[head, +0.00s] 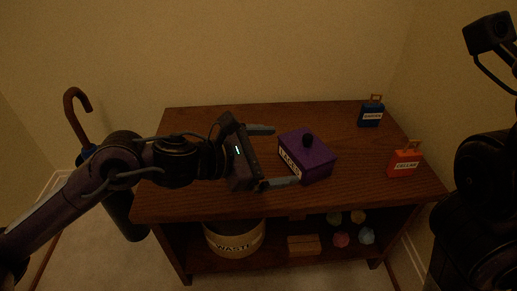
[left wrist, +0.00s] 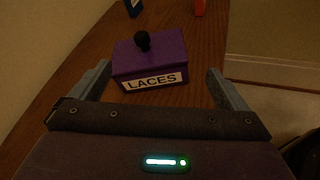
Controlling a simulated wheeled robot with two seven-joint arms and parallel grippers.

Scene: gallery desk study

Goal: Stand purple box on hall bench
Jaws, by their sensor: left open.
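The purple box (head: 311,157) has a black knob on its lid and a white label reading LACES. It stands upright on the brown wooden bench (head: 210,200), near the middle of the top. My left gripper (head: 280,156) is open just left of the box, its fingers pointing toward it. In the left wrist view the box (left wrist: 152,62) sits ahead of and partly between the two open fingers (left wrist: 160,85), with its label facing me. I cannot tell whether a finger touches it. My right arm shows at the right edge, but its jaws do not show clearly.
A blue padlock-shaped block (head: 371,114) and an orange one (head: 404,162) stand on the bench's right side. A basket labelled WASTE (head: 236,238), a brown block (head: 303,245) and several small balls sit on the lower shelf.

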